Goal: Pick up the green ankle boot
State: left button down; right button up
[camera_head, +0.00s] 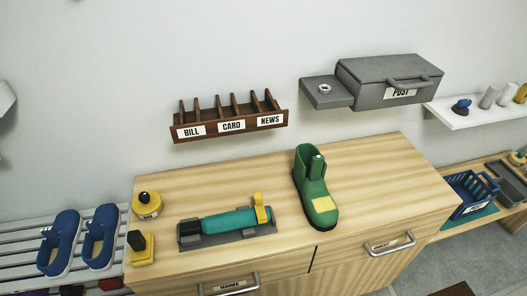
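The green ankle boot (311,182) stands upright on the wooden cabinet top (366,172), right of the middle. Its shaft is at the back and its toe points toward the front edge. It has a dark sole and a pale yellow patch on the toe. A small green piece shows at the shaft opening. Nothing touches the boot from the sides. Neither of my grippers shows in the head view.
Left of the boot, a teal and yellow object (228,221) lies on a grey base. Two yellow-and-black items (148,206) stand at the left edge. A letter rack (230,124) and grey post box (390,82) hang on the wall. The cabinet top right of the boot is clear.

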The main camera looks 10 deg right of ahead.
aim_at(322, 210)
jog(key=l, duration=1.25)
jog(key=i+l, duration=0.1)
jog(key=l, duration=1.15)
